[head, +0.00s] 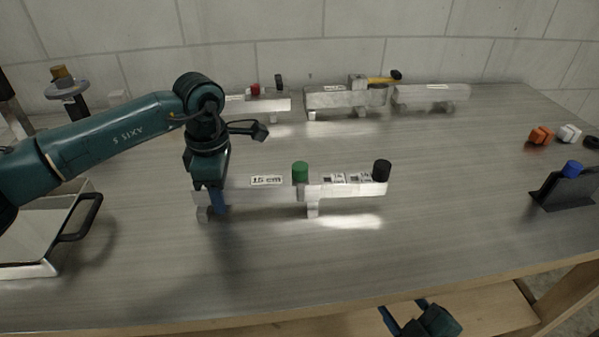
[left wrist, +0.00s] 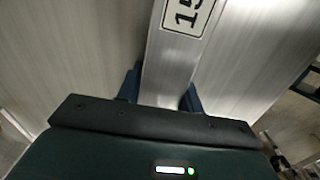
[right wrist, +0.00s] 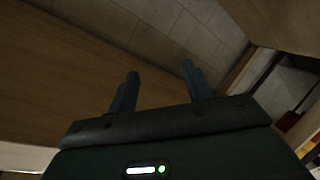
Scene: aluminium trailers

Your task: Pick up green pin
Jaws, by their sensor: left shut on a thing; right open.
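The green pin (head: 300,172) stands upright in the near aluminium trailer (head: 340,189), close to its middle. A black pin (head: 382,170) stands at the trailer's right end. My left gripper (head: 219,207) is shut on the trailer's left end, with the trailer bar (left wrist: 172,65) between its fingers (left wrist: 162,95) in the left wrist view. The green pin is to the right of this gripper, apart from it. My right gripper (head: 406,318) is open and empty, low by the table's front edge; its fingers (right wrist: 157,90) also show in the right wrist view.
More aluminium trailers (head: 345,97) stand at the back, with a red pin (head: 255,89) and a yellow-handled tool (head: 383,79). A black holder (head: 566,191) with a blue pin (head: 572,168) and orange (head: 541,135) and white (head: 570,133) pieces are at right. A tray (head: 40,267) is at left.

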